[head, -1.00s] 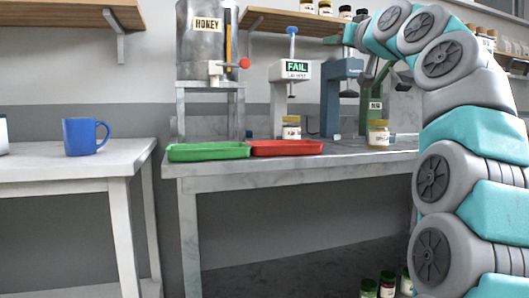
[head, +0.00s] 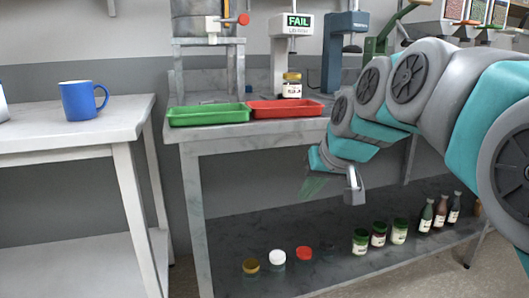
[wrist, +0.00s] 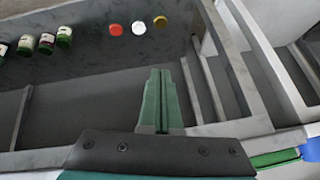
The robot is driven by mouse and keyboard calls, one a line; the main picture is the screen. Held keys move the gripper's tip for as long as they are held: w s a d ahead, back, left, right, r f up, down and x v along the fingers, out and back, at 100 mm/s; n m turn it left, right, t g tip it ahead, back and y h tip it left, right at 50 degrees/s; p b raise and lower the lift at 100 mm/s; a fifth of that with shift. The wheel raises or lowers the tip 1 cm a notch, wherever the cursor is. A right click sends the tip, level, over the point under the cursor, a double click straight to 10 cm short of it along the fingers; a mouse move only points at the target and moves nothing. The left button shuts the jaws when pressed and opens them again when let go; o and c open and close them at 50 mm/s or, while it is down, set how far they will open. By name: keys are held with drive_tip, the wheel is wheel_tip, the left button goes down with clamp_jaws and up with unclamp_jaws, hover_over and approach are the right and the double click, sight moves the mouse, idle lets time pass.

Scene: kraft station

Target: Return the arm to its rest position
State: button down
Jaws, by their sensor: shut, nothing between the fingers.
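My gripper (head: 314,187) hangs low in front of the table, below the level of the tabletop, at the end of my folded arm. In the wrist view my gripper (wrist: 158,75) shows its two green fingers side by side, shut with nothing between them. It points down over the lower shelf and floor area and touches nothing that I can see.
The table holds a green tray (head: 209,120), a red tray (head: 285,115) and a jar (head: 292,88) under the FAIL device (head: 291,25). Jars and bottles stand on the lower shelf (head: 330,275), with lids at its left. A blue mug (head: 80,101) stands on the left table.

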drive_tip(key=s+d+f+g+h+p, duration=0.1)
drive_tip(key=s+d+f+g, duration=0.1)
drive_tip(key=s+f, duration=0.4)
drive_tip(key=s+d+f+g+h+p, duration=0.1)
drive_tip(key=s+f, duration=0.6)
drive_tip(key=s, duration=0.8)
drive_tip(key=s+d+f+m+g+h+p, duration=0.1)
drive_tip(key=s+d+f+g, duration=0.2)
drive_tip(key=s, duration=0.7)
wheel_tip(320, 180, down, 4)
drive_tip(key=shift+s+r+g, duration=0.1)
drive_tip(key=shift+s+g, duration=0.2)
drive_tip(key=shift+g, duration=0.7)
